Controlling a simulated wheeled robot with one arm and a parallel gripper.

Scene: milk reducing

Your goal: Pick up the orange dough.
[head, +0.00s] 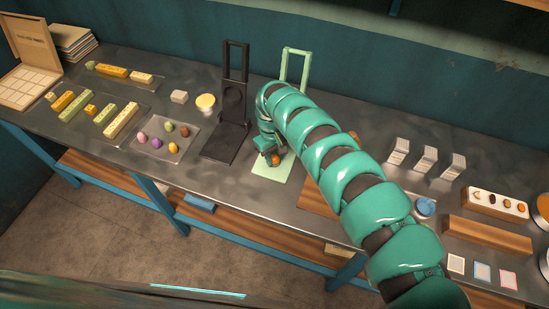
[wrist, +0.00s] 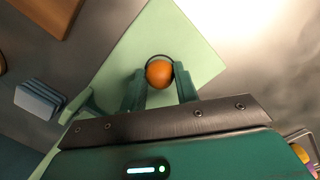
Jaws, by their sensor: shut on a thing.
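The orange dough (wrist: 159,73) is a small round ball. In the wrist view it sits between the two fingers of my gripper (wrist: 160,84), which is shut on it. Below it is the pale green base (wrist: 195,52) of a green stand. In the head view the dough (head: 275,159) shows at the tip of my gripper (head: 268,154), over the same green base (head: 272,176). My teal arm hides part of the stand. I cannot tell whether the dough touches the base.
A black stand (head: 228,142) is just left of the green one. Further left, a clear tray (head: 152,149) holds several coloured dough balls. A wooden board (head: 312,200) lies right of the green base, partly behind my arm. Several small white blocks (head: 425,160) stand further right.

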